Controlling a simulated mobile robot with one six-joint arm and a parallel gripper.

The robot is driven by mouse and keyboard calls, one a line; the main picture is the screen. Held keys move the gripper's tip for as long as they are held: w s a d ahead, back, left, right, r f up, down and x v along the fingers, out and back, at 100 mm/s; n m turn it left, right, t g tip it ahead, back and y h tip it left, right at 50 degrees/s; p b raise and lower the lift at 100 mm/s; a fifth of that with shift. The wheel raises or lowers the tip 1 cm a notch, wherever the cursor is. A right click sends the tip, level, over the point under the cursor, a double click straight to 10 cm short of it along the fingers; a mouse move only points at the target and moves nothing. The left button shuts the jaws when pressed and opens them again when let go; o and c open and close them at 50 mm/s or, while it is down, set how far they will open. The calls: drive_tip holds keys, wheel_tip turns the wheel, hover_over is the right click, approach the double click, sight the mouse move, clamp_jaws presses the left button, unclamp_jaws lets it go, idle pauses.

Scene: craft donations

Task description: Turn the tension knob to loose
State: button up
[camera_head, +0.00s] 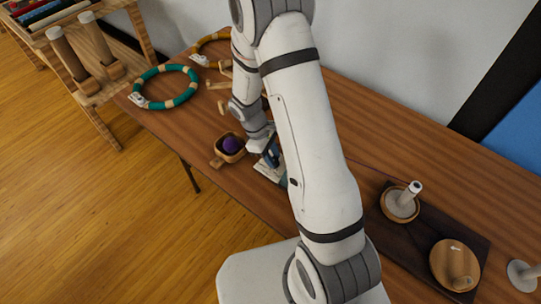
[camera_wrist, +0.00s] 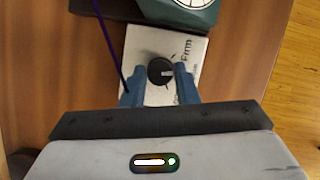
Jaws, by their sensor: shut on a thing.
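The tension knob (camera_wrist: 158,71) is a round black knob with a pale pointer mark facing right in the wrist view. It sits on a silver plate (camera_wrist: 146,40) with the word "Firm" to its upper right; other lettering at its lower right is partly hidden by a finger. My gripper (camera_wrist: 160,74) has one blue finger on each side of the knob and is shut on it. In the head view my gripper (camera_head: 268,160) is low over the table, and my arm hides most of the device there.
A dark green part with a white dial (camera_wrist: 195,3) adjoins the plate. A purple strand (camera_wrist: 106,42) runs past the left finger. A wooden bowl with a purple ball (camera_head: 230,145) stands close left of my gripper.

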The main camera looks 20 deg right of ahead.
drive_tip(key=shift+s+d+f, duration=0.1)
drive_tip(key=shift+s+f, duration=0.05)
drive_tip(key=shift+s, duration=0.2)
drive_tip(key=o, duration=0.8)
drive_tip(key=shift+c, duration=0.2)
drive_tip(key=shift+o, duration=1)
drive_tip(key=shift+w, duration=0.15)
drive_tip(key=v, duration=0.8)
drive_tip(key=shift+o, duration=0.2)
